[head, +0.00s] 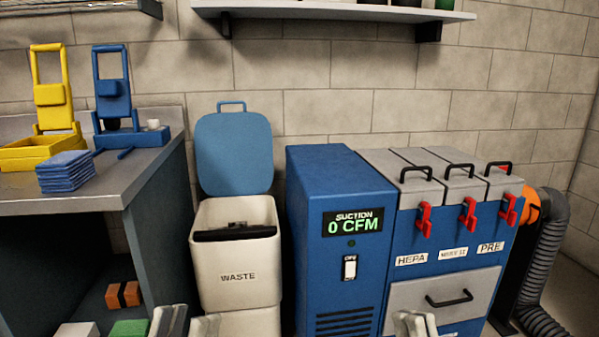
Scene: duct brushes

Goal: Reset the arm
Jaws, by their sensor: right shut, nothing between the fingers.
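My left gripper (187,324) shows only its grey fingertips at the bottom edge, in front of the waste bin's lower left side. Its two fingertips stand apart, with nothing seen between them. My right gripper (415,323) shows its fingertips at the bottom edge, in front of the blue suction unit's grey drawer. Its fingertips are close together, shut and empty. The rest of both grippers and the arms is out of view.
A white waste bin (235,276) stands with its blue lid (234,153) up and dark items inside. Right of it is the blue suction unit (350,190), reading 0 CFM, with red latches. A workbench (100,203) at left holds yellow and blue stands and blue cloths (65,171).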

